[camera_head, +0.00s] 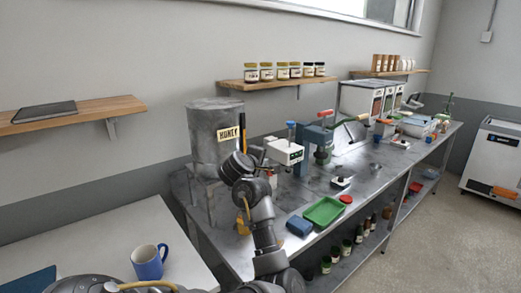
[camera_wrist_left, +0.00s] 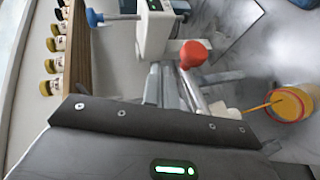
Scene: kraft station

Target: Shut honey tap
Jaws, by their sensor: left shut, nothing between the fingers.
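The honey tank (camera_head: 213,135), a grey drum with a HONEY label (camera_head: 228,133), stands on the near-left end of the metal bench. My left gripper (camera_head: 242,142) is in front of its right side and hides the tap area. In the left wrist view its grey fingers (camera_wrist_left: 172,88) are shut and empty. A red ball knob (camera_wrist_left: 193,54) shows close beside the fingertips; I cannot tell if they touch or whether it is the tap's lever. A yellow-filled jar (camera_wrist_left: 290,104) has a thin orange-yellow strand running to it. My right gripper is not in view.
A white device (camera_head: 284,152) stands right of my gripper. A green tray (camera_head: 323,211) and a blue block (camera_head: 299,226) lie on the bench. A blue mug (camera_head: 149,263) stands on the white table (camera_head: 115,232). Jars line the wall shelf (camera_head: 277,81).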

